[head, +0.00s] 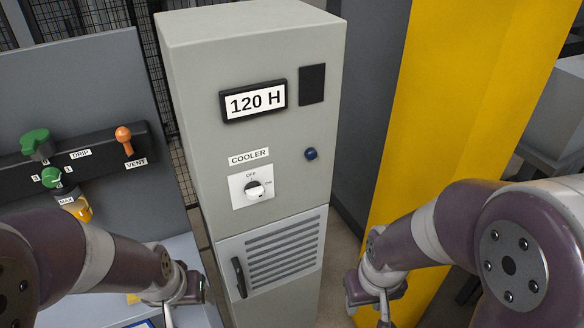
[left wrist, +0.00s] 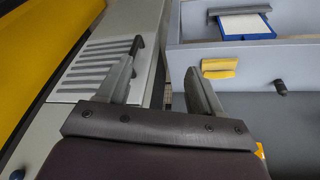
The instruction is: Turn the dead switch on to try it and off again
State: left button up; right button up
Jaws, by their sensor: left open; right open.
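The grey cabinet (head: 190,120) has a rotary switch (head: 258,190) on a white plate, with COOLER above it, OFF at the top and a small label at the right. I cannot tell surely where its white knob points. A dark blue round button or lamp (head: 311,154) sits up and right of it. My left gripper (head: 180,302) is low, left of the cabinet; the left wrist view shows it open and empty (left wrist: 157,82). My right gripper (head: 378,303) is low, right of the cabinet, open, its fingers partly hidden. Neither touches the switch.
A display (head: 254,101) reads 120 H. Below the switch are a louvred door (head: 285,255) and a black handle (head: 239,277). A left panel carries green valves (head: 37,144) and an orange VENT lever (head: 124,139). A yellow column (head: 440,110) stands right. The switch front is clear.

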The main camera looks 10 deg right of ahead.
pick_arm(q)
jog(key=w+d+r+t+h, duration=0.1)
jog(key=w+d+r+t, duration=0.1)
jog(key=w+d+t, duration=0.75)
jog(key=n+t+y+b, duration=0.1)
jog(key=n+t+y, duration=0.35)
jog(key=y, duration=0.25)
send_near(257, 197)
jog(key=shift+m, duration=0.25)
jog(key=p+x, duration=0.3)
jog(key=x, duration=0.5)
jog(key=shift+r, duration=0.1)
jog(key=shift+w, duration=0.5)
jog(key=shift+s, duration=0.1)
jog(key=c, duration=1.1)
jog(key=shift+o, duration=0.2)
